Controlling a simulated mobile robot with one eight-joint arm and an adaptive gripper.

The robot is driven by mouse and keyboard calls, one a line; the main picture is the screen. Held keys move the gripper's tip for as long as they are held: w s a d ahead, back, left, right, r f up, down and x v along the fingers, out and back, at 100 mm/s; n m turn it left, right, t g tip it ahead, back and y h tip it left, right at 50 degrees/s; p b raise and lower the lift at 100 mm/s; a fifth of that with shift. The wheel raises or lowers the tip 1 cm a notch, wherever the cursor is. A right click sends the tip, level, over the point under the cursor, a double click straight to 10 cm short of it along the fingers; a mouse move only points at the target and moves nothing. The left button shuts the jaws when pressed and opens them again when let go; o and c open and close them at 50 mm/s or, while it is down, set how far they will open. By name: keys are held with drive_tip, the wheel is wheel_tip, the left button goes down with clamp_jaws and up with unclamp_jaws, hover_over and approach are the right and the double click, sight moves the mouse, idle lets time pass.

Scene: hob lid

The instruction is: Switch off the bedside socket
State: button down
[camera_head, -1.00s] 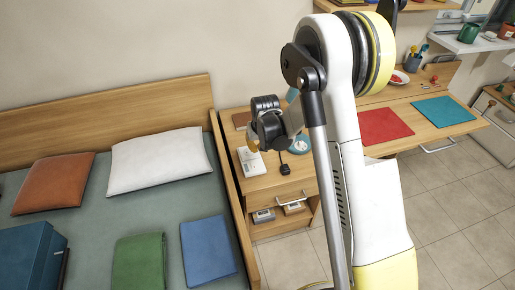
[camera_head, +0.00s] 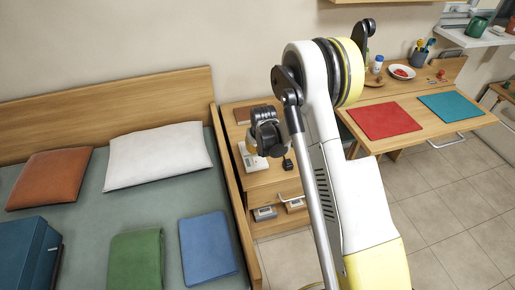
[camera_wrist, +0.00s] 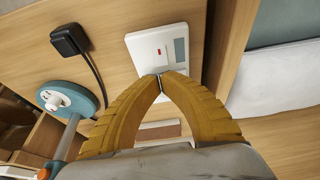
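The bedside socket (camera_wrist: 148,40) is a white plate in the wrist view. It has a small red mark, a grey panel on its right side and small slots. In the head view the white socket plate (camera_head: 254,160) lies on the bedside table, partly hidden by my gripper (camera_head: 243,150). In the wrist view my gripper (camera_wrist: 162,79) has two yellow ribbed fingers with their tips together and nothing seen between them. The tips overlap the plate's lower edge in the picture; I cannot tell whether they touch it.
A black plug (camera_wrist: 70,40) with a cable lies left of the socket in the wrist view. A teal round thing with a white top (camera_wrist: 72,98) is below it. The bed (camera_head: 85,215) with pillows is left of the bedside table (camera_head: 274,181). A desk (camera_head: 420,118) stands right.

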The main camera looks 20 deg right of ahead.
sight(256, 158)
drive_tip(key=x, duration=0.1)
drive_tip(key=b+x, duration=0.1)
drive_tip(key=x, duration=0.1)
drive_tip(key=shift+s+f, duration=0.25)
drive_tip(key=shift+s, duration=0.05)
drive_tip(key=shift+w+f, duration=0.25)
drive_tip(key=shift+f, duration=0.3)
drive_tip(key=shift+s, duration=0.15)
drive_tip(key=shift+s+r, duration=0.3)
drive_tip(key=shift+s, duration=0.35)
drive_tip(key=shift+r, duration=0.1)
wheel_tip(256, 158, up, 14)
drive_tip(key=p, duration=0.6)
